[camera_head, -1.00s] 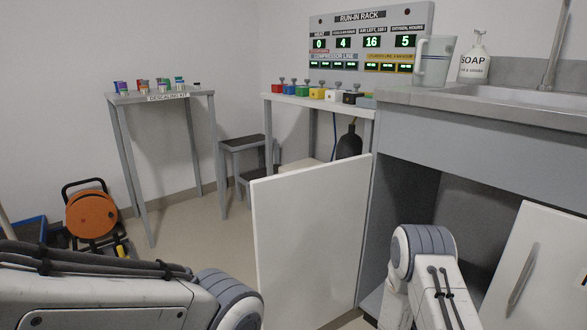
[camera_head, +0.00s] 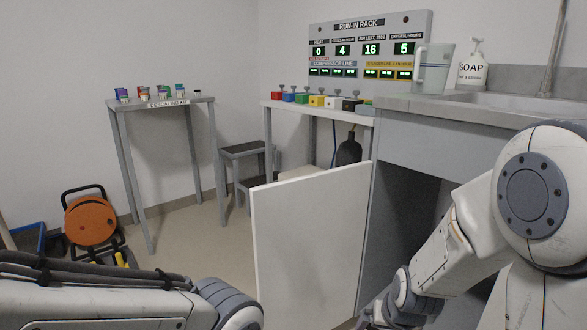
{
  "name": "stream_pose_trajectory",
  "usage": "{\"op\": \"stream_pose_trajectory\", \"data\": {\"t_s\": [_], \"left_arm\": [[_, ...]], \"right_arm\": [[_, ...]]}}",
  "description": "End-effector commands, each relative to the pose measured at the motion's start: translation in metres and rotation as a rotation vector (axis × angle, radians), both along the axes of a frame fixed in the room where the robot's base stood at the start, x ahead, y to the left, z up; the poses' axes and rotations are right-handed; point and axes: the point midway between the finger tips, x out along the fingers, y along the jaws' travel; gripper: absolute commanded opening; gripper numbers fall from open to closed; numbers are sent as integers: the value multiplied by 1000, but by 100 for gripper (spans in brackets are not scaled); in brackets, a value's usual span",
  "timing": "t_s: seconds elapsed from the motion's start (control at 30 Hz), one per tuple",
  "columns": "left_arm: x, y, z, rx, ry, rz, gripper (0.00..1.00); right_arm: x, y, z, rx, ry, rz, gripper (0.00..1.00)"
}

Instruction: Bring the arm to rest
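My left arm (camera_head: 110,300) lies across the lower left corner, and its gripper is outside the picture. My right arm (camera_head: 450,250) fills the lower right, with a large round joint (camera_head: 533,195) close to the camera. Its forearm slopes down and left to a smaller joint (camera_head: 405,295) in front of the open sink cabinet, near the edge of the white door. No fingertips of the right gripper can be made out; the far end of the arm runs to the bottom edge of the picture.
An open white cabinet door (camera_head: 310,245) stands in the middle. The sink counter (camera_head: 460,108) holds a jug (camera_head: 434,68) and a soap bottle (camera_head: 473,65). Behind are a bench with colored blocks (camera_head: 318,100), a step stool (camera_head: 245,152), a descaling-kit table (camera_head: 165,102) and an orange reel (camera_head: 90,220).

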Motion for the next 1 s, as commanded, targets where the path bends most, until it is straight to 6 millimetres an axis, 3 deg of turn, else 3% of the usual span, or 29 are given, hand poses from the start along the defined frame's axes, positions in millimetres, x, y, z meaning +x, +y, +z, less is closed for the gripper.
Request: {"op": "stream_pose_trajectory", "data": {"t_s": [0.27, 0.3, 0.6, 0.8, 1.0], "left_arm": [[0, 0, 1, 0, 0, 0, 47], [0, 0, 19, 1, 1, 0, 47], [0, 0, 76, 0, 0, 0, 47], [0, 0, 111, 0, 0, 0, 47], [0, 0, 142, 0, 0, 0, 47]], "right_arm": [[-87, 3, 28, -73, 170, 195, 100], [-88, 18, 49, -70, 173, 236, 100], [-134, 89, 129, -69, 237, 497, 100], [-175, 121, 179, -75, 284, 671, 100], [-218, 141, 225, -88, 328, 834, 100]]}}
